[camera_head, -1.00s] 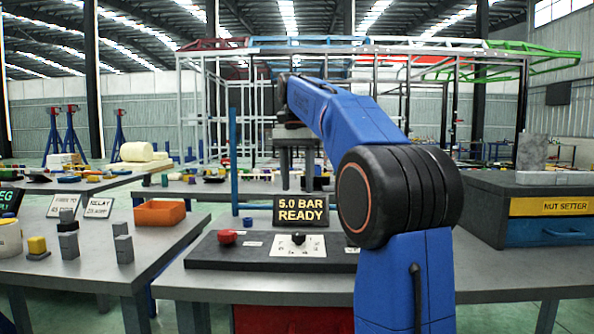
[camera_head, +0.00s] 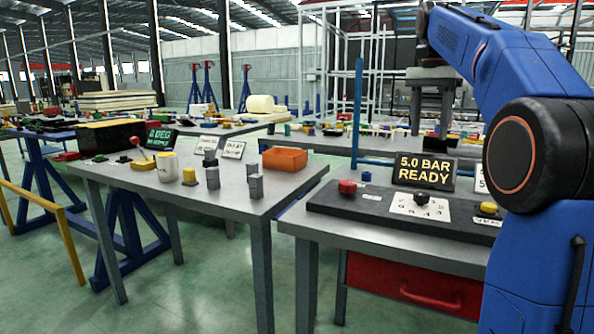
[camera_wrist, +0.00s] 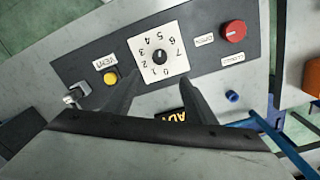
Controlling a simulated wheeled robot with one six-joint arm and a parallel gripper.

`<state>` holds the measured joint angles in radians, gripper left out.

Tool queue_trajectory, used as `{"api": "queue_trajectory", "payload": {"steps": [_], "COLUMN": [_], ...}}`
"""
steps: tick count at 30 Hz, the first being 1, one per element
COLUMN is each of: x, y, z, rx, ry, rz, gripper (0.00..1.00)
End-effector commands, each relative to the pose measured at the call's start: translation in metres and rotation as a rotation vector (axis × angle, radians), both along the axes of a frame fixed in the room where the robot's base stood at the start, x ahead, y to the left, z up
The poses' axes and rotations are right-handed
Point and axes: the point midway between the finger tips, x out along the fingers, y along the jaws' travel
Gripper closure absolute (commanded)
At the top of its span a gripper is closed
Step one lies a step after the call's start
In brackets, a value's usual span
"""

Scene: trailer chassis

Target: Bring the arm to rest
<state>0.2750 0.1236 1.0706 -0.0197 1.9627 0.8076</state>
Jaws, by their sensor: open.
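My blue arm rises at the right of the head view and bends toward the upper middle. In the wrist view my gripper (camera_wrist: 160,80) shows two dark fingers spread apart with nothing between them. It hangs over the black control panel (camera_head: 330,204). The panel carries a red button (camera_head: 347,187), a white dial plate with a black knob (camera_head: 421,199) and a yellow button (camera_head: 488,208). The wrist view also shows the knob (camera_wrist: 159,56), red button (camera_wrist: 233,31) and yellow button (camera_wrist: 111,78). My fingertips appear apart from all of them.
A sign (camera_head: 425,171) reading "5.0 BAR READY" stands behind the panel. A blue post (camera_head: 357,110) rises behind the bench. The left table (camera_head: 225,202) holds an orange bin (camera_head: 285,158), grey blocks and a mug. Green floor (camera_head: 205,285) is open at front left.

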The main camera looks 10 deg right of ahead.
Motion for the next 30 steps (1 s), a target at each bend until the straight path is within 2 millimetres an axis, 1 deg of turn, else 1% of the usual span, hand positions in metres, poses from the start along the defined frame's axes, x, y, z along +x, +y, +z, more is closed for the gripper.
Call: {"api": "queue_trajectory", "payload": {"steps": [2, 5, 8, 14, 17, 23, 26, 30], "x": [-0.007, -0.021, -0.039, -0.078, -0.100, -0.144, -0.168, -0.201], "y": [0.006, 0.018, 0.034, 0.062, 0.076, 0.099, 0.110, 0.123], "z": [-0.002, -0.011, -0.025, -0.062, -0.084, -0.134, -0.162, -0.205], "rx": [-0.003, -0.008, -0.015, -0.034, -0.046, -0.072, -0.087, -0.110], "ry": [-0.010, -0.031, -0.058, -0.115, -0.142, -0.197, -0.225, -0.262], "rz": [0.024, 0.083, 0.160, 0.319, 0.398, 0.553, 0.630, 0.738], "gripper": [0.49, 0.49, 0.49, 0.49, 0.49, 0.49, 0.49, 0.49]}}
